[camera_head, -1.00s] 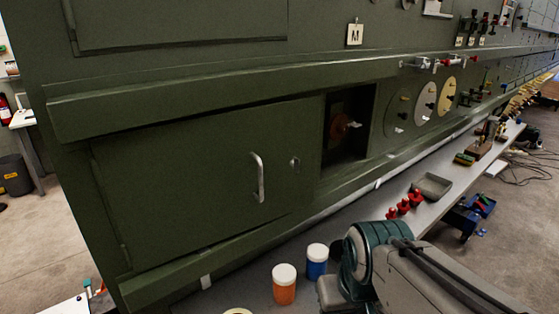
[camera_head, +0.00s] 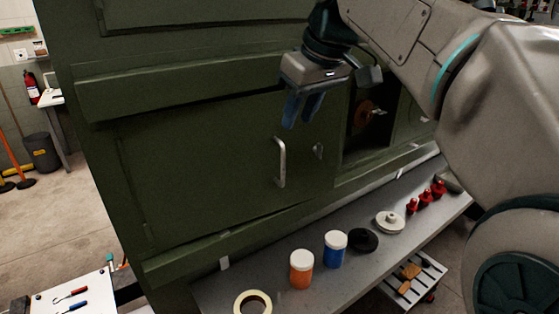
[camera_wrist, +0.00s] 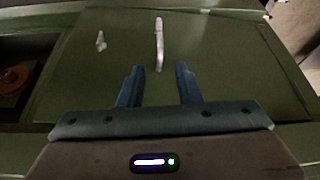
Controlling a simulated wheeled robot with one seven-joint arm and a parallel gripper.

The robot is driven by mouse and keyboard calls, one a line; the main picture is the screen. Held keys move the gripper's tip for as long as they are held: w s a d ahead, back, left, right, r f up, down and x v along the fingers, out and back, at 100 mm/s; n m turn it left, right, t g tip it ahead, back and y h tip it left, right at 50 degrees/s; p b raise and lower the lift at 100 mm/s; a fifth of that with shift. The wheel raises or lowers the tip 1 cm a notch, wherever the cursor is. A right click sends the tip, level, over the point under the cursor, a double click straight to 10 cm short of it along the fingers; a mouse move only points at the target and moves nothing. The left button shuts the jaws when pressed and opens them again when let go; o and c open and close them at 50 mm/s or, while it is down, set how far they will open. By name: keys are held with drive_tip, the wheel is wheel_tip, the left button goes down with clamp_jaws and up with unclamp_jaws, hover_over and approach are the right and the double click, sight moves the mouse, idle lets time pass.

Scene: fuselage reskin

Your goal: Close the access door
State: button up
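The access door (camera_head: 215,165) is a green rectangular panel in the green fuselage side, and it looks flush or nearly flush with its frame. A pale bar handle (camera_head: 281,162) stands upright near its right side, with a small latch (camera_head: 318,151) to the right of it. My gripper (camera_head: 302,112) is in front of the panel, above and a little right of the handle, fingers pointing down. In the wrist view the door (camera_wrist: 205,60) fills most of the picture. The handle (camera_wrist: 159,45) lies beyond the gap between the two blue fingers, which are apart and empty (camera_wrist: 159,85).
An open recess (camera_head: 368,118) with a red part inside is right of the door. Below runs a grey shelf (camera_head: 270,268) with an orange jar (camera_head: 302,268), a blue jar (camera_head: 335,248), a tape roll (camera_head: 253,302) and red items (camera_head: 425,198). A fire extinguisher (camera_head: 32,88) stands far left.

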hover_over(280, 183)
wheel_tip(280, 183, down, 12)
drive_tip(key=shift+f, duration=0.25)
drive_tip(key=shift+s, duration=0.1)
clamp_jaws()
